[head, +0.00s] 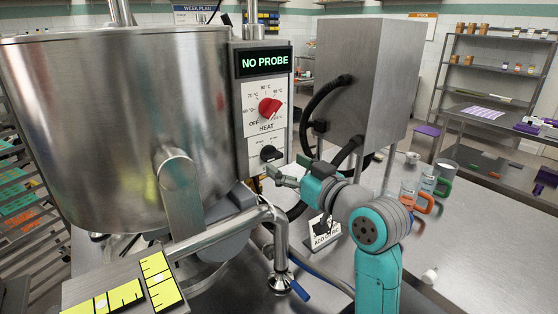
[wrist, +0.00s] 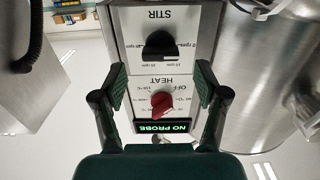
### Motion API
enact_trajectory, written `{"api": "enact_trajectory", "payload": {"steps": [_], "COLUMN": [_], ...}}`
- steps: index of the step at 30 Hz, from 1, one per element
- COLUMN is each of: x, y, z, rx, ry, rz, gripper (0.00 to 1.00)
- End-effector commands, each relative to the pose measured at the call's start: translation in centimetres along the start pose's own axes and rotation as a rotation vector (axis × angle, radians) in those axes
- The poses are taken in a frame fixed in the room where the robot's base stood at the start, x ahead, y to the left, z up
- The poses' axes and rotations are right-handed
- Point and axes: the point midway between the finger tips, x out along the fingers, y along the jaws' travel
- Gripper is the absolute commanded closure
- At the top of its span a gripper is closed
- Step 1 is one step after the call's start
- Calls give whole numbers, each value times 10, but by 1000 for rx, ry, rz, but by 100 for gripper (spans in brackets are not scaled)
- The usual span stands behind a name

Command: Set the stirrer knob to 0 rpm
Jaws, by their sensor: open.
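The stirrer knob is black and sits under the red heat knob (head: 269,108) on the control panel (head: 250,125); it shows in the head view (head: 268,153). In the wrist view, which is upside down, the stirrer knob (wrist: 160,45) lies beneath the word STIR, with rpm marks around it. Its exact setting is too small to read. My gripper (head: 287,170) is open and empty, just below and right of the stirrer knob in the head view. In the wrist view my gripper (wrist: 161,75) has its fingers spread on either side of the panel, apart from both knobs.
A large steel kettle (head: 120,120) stands left of the panel. A steel box (head: 365,85) with black hoses is at the right. The display (head: 265,62) reads NO PROBE. A steel pipe (head: 190,247) runs below. Jugs (head: 415,190) stand on the counter at right.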

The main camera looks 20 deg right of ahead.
Motion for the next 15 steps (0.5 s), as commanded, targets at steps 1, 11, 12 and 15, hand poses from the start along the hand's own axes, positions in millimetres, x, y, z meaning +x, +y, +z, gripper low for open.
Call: {"api": "enact_trajectory", "payload": {"steps": [1, 11, 12, 15], "x": [-11, -64, -68, -73], "y": [1, 0, 1, 0], "z": [0, 0, 0, 0], "rx": [-1, -1, -1, -1], "ry": [2, 1, 0, 0], "rz": [2, 2, 2, 1], "gripper": [27, 27, 27, 27]}}
